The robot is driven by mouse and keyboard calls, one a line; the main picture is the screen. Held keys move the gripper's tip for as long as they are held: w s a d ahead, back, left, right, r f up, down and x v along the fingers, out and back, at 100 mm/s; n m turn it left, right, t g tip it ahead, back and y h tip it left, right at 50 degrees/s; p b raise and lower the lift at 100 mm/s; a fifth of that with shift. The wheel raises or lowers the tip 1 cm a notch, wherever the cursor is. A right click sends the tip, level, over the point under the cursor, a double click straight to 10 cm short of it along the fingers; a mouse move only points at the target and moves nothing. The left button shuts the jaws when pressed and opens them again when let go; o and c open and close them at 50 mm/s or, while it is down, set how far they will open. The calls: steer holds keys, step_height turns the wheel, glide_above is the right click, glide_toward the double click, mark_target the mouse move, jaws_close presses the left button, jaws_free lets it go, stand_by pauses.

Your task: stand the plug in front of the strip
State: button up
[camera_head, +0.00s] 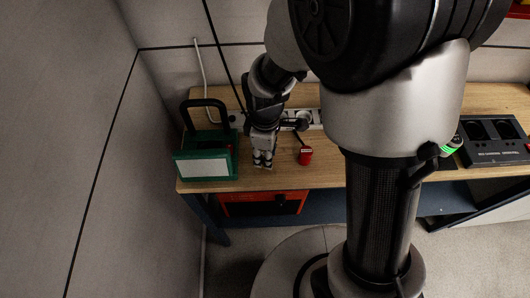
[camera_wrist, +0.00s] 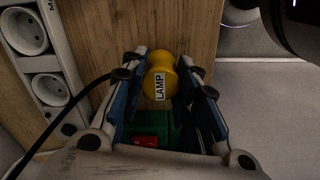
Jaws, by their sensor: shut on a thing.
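My gripper (camera_head: 263,163) is low over the wooden bench, in front of the power strip (camera_head: 316,118). In the wrist view my gripper (camera_wrist: 167,70) is shut on a yellow plug (camera_wrist: 160,75) with a white LAMP label. The plug sits between the blue finger pads. I cannot tell whether it touches the bench. In the head view the fingers hide it. The white strip (camera_wrist: 47,88) with its round sockets runs along the left of the wrist view, apart from the plug.
A green case (camera_head: 206,165) with a black handle is close on the left. A black cable (camera_wrist: 68,112) runs past my fingers. A dark panel unit (camera_head: 493,142) is far right.

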steer(key=shift+r, duration=0.1)
steer(key=shift+f, duration=0.25)
steer(key=o, duration=1.1)
steer(key=shift+c, duration=0.2)
step_height(320, 180, up, 12)
steer(key=p, duration=0.4)
steer(key=s+d+r+m+t, duration=0.4)
steer(key=s+d+r+m, duration=0.7)
steer(key=s+r+m, duration=0.2)
steer(key=shift+s+r+m+t, duration=0.35)
steer(key=shift+r+m, duration=0.2)
steer(key=shift+m, duration=0.25)
